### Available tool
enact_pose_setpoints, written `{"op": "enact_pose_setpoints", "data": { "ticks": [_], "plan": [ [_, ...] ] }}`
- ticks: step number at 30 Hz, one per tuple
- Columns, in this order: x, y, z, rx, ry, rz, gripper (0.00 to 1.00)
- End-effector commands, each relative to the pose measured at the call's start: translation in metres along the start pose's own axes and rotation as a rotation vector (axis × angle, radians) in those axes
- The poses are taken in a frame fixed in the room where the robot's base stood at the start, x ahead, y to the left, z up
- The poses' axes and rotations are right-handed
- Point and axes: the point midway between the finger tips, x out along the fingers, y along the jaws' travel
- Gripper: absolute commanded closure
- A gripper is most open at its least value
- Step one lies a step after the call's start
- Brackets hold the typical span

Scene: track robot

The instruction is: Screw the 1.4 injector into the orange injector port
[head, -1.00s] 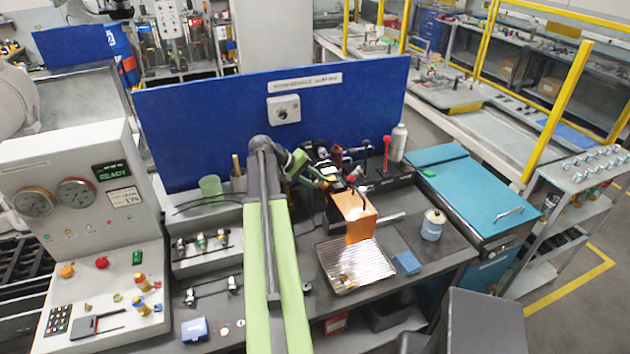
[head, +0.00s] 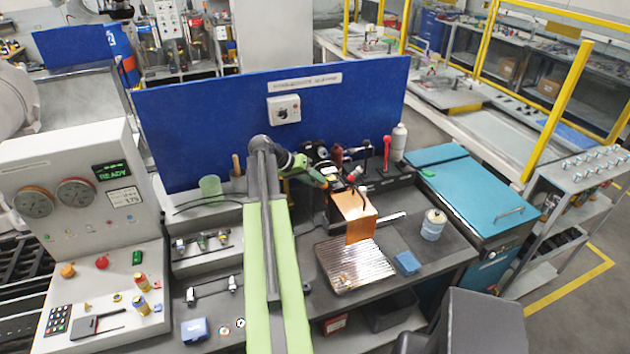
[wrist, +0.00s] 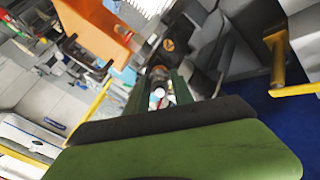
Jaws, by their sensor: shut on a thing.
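My gripper (head: 326,183) is at the dark burner-like assembly on the back right of the bench. In the wrist view its green fingers (wrist: 158,100) are shut on a small pale piece, which I take to be the injector (wrist: 157,92). Most of it is hidden between the fingers. Just beyond the fingertips is a dark fitting with a small round orange mark (wrist: 168,45), possibly the orange port. I cannot tell whether the injector touches it. In the head view the injector and the port are too small or hidden to make out.
An orange panel (head: 358,227) stands close right of my gripper, above a ribbed metal tray (head: 345,277). A rack (head: 202,247) of small fittings is left. A blue board (head: 220,115) rises behind.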

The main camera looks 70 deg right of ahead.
Motion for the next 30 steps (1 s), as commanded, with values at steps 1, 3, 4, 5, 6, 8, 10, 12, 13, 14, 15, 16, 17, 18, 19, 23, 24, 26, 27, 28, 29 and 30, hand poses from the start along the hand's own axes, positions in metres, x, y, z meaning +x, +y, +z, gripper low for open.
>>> {"op": "enact_pose_setpoints", "data": {
  "ticks": [1,3,4,5,6,8,10,12,13,14,15,16,17,18,19,23,24,26,27,28,29,30],
  "plan": [
    [0.0003,0.0002,-0.0001,0.09,0.0,0.0,1.0],
    [0.0004,0.0002,-0.0002,0.221,0.0,0.0,1.0],
    [0.0004,0.0002,-0.0001,0.267,0.0,0.001,1.0],
    [0.0004,0.0002,-0.0001,0.307,0.0,0.0,1.0],
    [0.0005,0.0002,-0.0001,0.346,0.0,0.001,1.0],
    [0.0005,0.0002,-0.0002,0.38,0.0,0.001,1.0],
    [0.0005,0.0002,-0.0001,0.391,0.0,0.0,1.0],
    [0.0005,0.0002,-0.0001,0.389,0.0,0.0,1.0],
    [0.0005,0.0002,-0.0001,0.389,0.0,0.0,1.0],
    [0.0005,0.0002,-0.0001,0.389,0.0,0.0,1.0],
    [0.0005,0.0002,-0.0001,0.39,0.0,0.0,1.0],
    [0.0005,0.0002,-0.0001,0.397,0.0,0.0,1.0],
    [0.0005,0.0002,0.0,0.415,0.0,0.0,1.0],
    [0.0006,0.0002,-0.0001,0.46,0.0,0.0,1.0],
    [0.0006,0.0002,-0.0001,0.51,-0.001,0.001,1.0],
    [0.0008,0.0002,0.0,0.773,-0.001,0.001,1.0],
    [0.0009,0.0002,0.0,0.855,-0.001,0.001,1.0],
    [0.001,0.0002,0.0,0.978,-0.001,0.001,1.0],
    [0.001,0.0002,0.0,1.059,-0.001,0.001,1.0],
    [0.0011,0.0002,0.0,1.12,-0.001,0.001,1.0],
    [0.0011,0.0003,0.0,1.18,-0.001,0.001,1.0],
    [0.0012,0.0003,-0.0001,1.254,-0.001,0.001,1.0]
  ]
}}
